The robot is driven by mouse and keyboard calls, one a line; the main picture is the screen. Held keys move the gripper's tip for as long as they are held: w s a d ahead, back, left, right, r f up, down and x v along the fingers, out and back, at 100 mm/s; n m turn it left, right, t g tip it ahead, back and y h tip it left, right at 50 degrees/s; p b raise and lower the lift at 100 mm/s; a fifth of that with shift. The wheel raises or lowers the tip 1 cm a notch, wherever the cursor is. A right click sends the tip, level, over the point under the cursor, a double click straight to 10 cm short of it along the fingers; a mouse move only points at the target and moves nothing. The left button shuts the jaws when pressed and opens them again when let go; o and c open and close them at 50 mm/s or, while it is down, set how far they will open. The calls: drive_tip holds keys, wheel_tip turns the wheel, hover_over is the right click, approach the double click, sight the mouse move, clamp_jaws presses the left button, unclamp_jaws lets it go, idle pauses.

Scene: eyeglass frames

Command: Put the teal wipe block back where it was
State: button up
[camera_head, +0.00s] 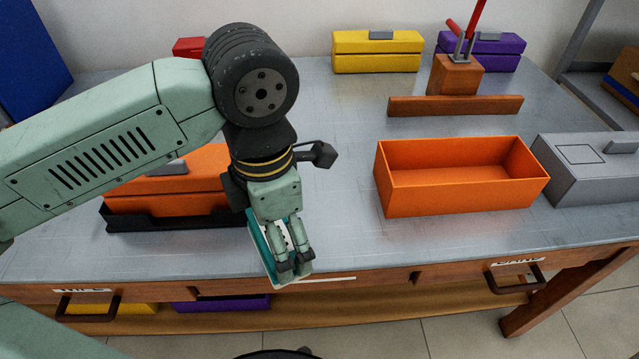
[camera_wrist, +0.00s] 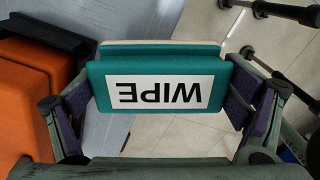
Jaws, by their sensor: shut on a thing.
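The teal wipe block (camera_wrist: 118,88) has a white label reading WIPE, upside down in the wrist view. My gripper (camera_wrist: 165,105) is shut on it, with one finger at each end of the block. In the head view my gripper (camera_head: 293,262) is at the table's front edge, and the teal block (camera_head: 262,245) shows partly behind the fingers. The head view does not settle whether the block touches the table (camera_head: 340,240). A white strip (camera_head: 325,280) lies at the front edge just right of the block.
An open, empty orange box (camera_head: 455,200) stands right of my gripper. A closed orange case (camera_head: 165,185) in a black tray (camera_head: 160,223) is at left. A grey case (camera_head: 590,180) is far right. A drawer labelled WIPE (camera_head: 85,291) is at front left. The middle tabletop is clear.

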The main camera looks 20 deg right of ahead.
drive_tip(key=w+d+p, duration=0.1)
drive_tip(key=w+d, duration=0.2)
drive_tip(key=w+d+p, duration=0.1)
drive_tip(key=w+d, duration=0.2)
drive_tip(key=d, duration=0.1)
drive_tip(key=w+d+f+p, duration=0.1)
drive_tip(key=w+d, duration=0.2)
drive_tip(key=shift+d, duration=0.25)
drive_tip(key=f, duration=0.1)
drive_tip(key=f+p, duration=0.1)
drive_tip(key=f, duration=0.1)
drive_tip(key=shift+w+d, duration=0.2)
drive_tip(key=shift+d, duration=0.05)
drive_tip(key=shift+f, duration=0.45)
drive_tip(key=shift+f, duration=0.2)
drive_tip(key=o, duration=0.7)
drive_tip(key=shift+c, duration=0.2)
drive_tip(key=shift+o, duration=0.8)
